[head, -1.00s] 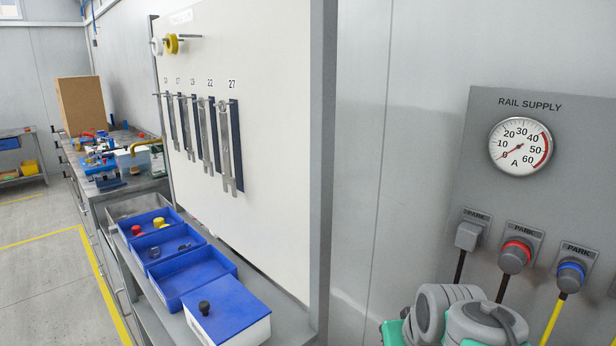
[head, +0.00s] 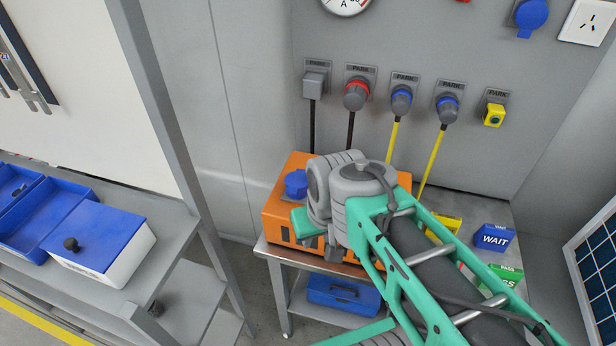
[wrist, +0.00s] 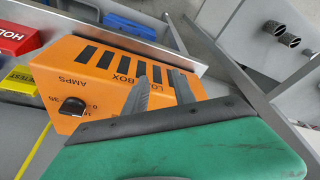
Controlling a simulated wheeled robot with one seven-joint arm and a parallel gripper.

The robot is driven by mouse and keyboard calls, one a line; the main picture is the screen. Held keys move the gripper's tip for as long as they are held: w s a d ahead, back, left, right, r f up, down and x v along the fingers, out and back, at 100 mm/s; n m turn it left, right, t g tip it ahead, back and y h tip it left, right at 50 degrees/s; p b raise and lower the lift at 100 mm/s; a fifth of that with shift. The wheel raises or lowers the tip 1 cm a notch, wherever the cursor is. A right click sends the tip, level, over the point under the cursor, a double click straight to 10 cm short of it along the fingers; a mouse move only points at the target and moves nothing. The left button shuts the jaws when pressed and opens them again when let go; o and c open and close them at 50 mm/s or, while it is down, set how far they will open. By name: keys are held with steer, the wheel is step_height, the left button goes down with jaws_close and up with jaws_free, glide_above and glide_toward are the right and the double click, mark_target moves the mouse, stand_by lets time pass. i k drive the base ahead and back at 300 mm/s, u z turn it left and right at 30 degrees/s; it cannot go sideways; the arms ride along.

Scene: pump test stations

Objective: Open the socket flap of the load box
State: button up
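The orange load box (head: 278,222) stands on a small metal table, partly hidden behind my arm in the head view. A round blue socket flap (head: 295,183) is on its upper left part and looks closed. In the wrist view the load box (wrist: 95,82) shows its lettering, a black dial (wrist: 73,106) and a row of dark slots; the blue flap is not seen there. My gripper (wrist: 160,76) has its two grey fingers apart with nothing between them. They appear over the slotted part of the box; whether they touch it I cannot tell.
Blue WAIT (head: 494,238), green and yellow blocks lie to the right. A bench with a blue-lidded bin (head: 98,235) and a grey post (head: 158,105) stand left.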

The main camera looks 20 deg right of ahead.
mark_target(295, 181)
steer(key=z, duration=0.65)
steer(key=k, duration=0.2)
steer(key=u, duration=2.05)
steer(key=i, duration=0.6)
steer(key=u, duration=0.15)
